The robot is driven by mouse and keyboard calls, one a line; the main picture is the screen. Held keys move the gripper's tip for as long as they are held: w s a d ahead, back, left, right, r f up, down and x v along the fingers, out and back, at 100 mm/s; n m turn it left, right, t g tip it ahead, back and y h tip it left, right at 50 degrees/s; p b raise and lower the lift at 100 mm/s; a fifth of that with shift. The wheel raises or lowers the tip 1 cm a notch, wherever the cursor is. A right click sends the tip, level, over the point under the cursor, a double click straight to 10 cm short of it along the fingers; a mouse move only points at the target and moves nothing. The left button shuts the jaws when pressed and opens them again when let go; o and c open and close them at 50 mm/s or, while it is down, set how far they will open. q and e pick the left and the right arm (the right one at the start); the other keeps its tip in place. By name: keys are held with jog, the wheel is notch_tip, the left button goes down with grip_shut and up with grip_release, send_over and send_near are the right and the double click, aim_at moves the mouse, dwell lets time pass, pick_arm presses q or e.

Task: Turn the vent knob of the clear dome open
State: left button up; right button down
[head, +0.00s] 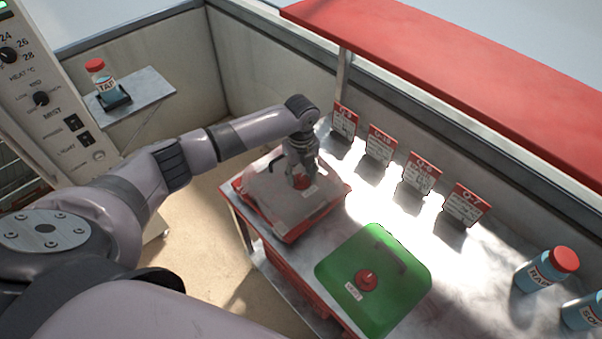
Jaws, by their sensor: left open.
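The clear dome (275,204) sits over a red tray (291,237) at the left end of the bench. A red vent knob (301,182) shows in part on top of the dome. My left gripper (301,175) points down over this knob with its fingers open around or just above it. I cannot tell whether the fingers touch the knob, and they partly hide it. A green dome (384,292) with its own red knob (367,280) stands to the right. My right gripper is not in view.
Several labelled cards (379,145) stand along the back of the bench (488,278). Bottles with red caps (564,259) stand at the far right. A red shelf (450,60) overhangs the back. A control panel (55,95) and a small side shelf (150,92) with a bottle are at the left.

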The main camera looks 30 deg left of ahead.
aim_at(301, 176)
pick_arm(q)
jog(key=shift+r, duration=0.25)
notch_tip(301, 176, up, 12)
jog(key=shift+f, duration=0.25)
jog(key=shift+o, duration=0.2)
jog(key=shift+f, duration=0.1)
